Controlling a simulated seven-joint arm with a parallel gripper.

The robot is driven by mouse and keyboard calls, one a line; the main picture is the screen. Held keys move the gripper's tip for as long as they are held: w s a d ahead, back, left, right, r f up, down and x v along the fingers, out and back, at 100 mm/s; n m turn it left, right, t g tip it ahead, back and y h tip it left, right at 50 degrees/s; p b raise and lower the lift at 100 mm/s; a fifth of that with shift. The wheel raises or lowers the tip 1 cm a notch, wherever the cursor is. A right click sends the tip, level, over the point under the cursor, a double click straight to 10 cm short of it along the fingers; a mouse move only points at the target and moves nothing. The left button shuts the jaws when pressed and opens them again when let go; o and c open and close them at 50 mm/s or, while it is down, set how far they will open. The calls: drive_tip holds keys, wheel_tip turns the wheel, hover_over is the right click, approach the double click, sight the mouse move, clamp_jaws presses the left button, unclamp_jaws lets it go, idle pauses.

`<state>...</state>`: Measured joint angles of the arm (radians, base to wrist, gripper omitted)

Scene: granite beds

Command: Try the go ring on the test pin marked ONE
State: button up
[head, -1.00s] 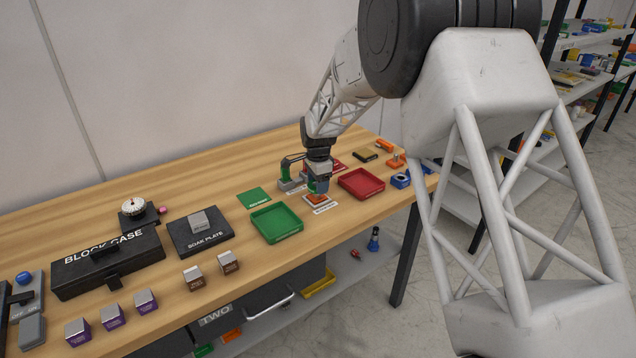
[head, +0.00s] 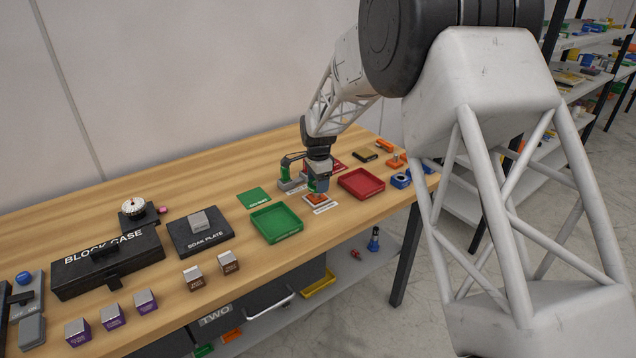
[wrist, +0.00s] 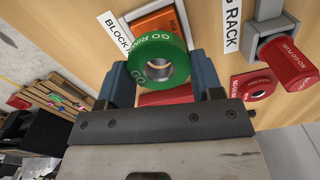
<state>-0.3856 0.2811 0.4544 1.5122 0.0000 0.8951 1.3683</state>
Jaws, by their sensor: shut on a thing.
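My gripper (wrist: 162,82) is shut on the green go ring (wrist: 150,48), which has a bare metal bore and sits between the two blue fingers. In the head view my gripper (head: 318,186) is low over the right part of the bench, just above an orange block in a pale nest (head: 320,201). A bit of green shows at its fingers there. The same orange block (wrist: 155,22) shows beyond the ring in the wrist view. I cannot make out a test pin marked ONE in either view.
The gauge rack (wrist: 268,25) holds a red no-go plug (wrist: 290,62); a red no-go ring (wrist: 250,88) lies nearby. A green tray (head: 276,224) and a red tray (head: 361,184) flank the gripper. The soak plate (head: 185,240) and block case (head: 108,262) stand left.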

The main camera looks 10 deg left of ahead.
drive_tip(key=shift+r, duration=1.05)
drive_tip(key=shift+r, duration=0.75)
